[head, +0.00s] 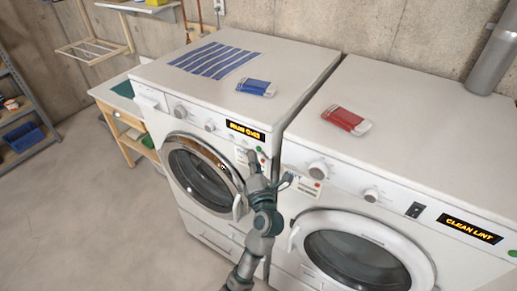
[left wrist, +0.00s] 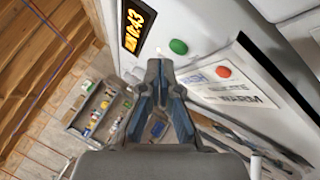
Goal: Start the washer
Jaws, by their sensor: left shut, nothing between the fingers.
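The washer (head: 196,124) is the left white machine, with its round door (head: 203,174) closed. Its display (head: 245,131) is lit and appears to read RUN 0:43; it also shows in the left wrist view (left wrist: 138,25). My left gripper (head: 252,158) is shut and empty in front of the panel's right end. In the left wrist view its fingertips (left wrist: 161,68) point up just below the green button; I cannot tell whether they touch the panel. My right gripper is out of view.
The dryer (head: 420,115) stands close on the right, its display (head: 470,229) reading CLEAN LINT. A wooden table (head: 128,118) and a shelf (head: 25,120) stand left. The left floor is clear.

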